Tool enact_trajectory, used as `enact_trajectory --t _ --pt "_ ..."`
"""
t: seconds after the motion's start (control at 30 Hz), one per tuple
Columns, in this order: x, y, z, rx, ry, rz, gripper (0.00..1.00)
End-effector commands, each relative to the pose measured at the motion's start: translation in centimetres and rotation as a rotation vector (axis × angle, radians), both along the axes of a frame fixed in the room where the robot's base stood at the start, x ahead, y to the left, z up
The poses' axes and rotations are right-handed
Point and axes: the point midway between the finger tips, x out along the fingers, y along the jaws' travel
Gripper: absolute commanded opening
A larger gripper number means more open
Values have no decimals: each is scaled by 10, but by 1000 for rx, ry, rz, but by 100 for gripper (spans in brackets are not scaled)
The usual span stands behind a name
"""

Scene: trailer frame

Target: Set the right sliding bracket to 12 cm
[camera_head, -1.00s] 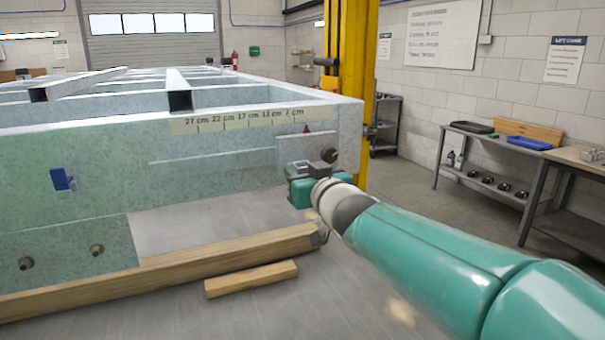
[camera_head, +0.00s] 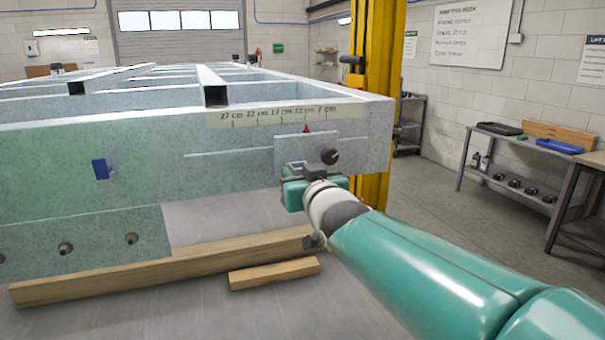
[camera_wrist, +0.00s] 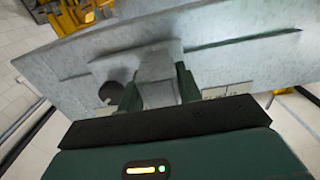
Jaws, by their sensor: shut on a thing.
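The right sliding bracket (camera_head: 291,148) is a grey plate with a dark round knob (camera_head: 330,156), on the front of the pale beam near its right end. Its red pointer (camera_head: 306,128) stands just under the scale strip (camera_head: 240,119), about below the 12 cm label; the fine tick alignment is too small to read. My gripper (camera_head: 308,173) is shut on the bracket's grey protruding block, below and left of the knob. In the wrist view, my two dark green fingers (camera_wrist: 159,90) flank that block (camera_wrist: 155,68); the knob (camera_wrist: 112,93) is left of it.
A thin slot (camera_head: 228,154) runs left from the bracket along the beam. Two timber pieces, one long (camera_head: 150,272) and one short (camera_head: 274,273), lie below. A yellow post (camera_head: 375,60) stands behind the beam's right end.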

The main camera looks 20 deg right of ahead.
Motion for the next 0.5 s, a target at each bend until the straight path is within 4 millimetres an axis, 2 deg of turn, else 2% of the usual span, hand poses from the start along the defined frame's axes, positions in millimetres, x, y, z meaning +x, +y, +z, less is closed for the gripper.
enact_trajectory --t 0.27,0.3,0.37,0.5 --pt "0 -2 1 -2 -2 0 0" --pt "0 -3 1 -2 -2 0 36" --pt "0 -3 1 -2 -2 0 47" --pt "0 -3 1 -2 -1 0 47"
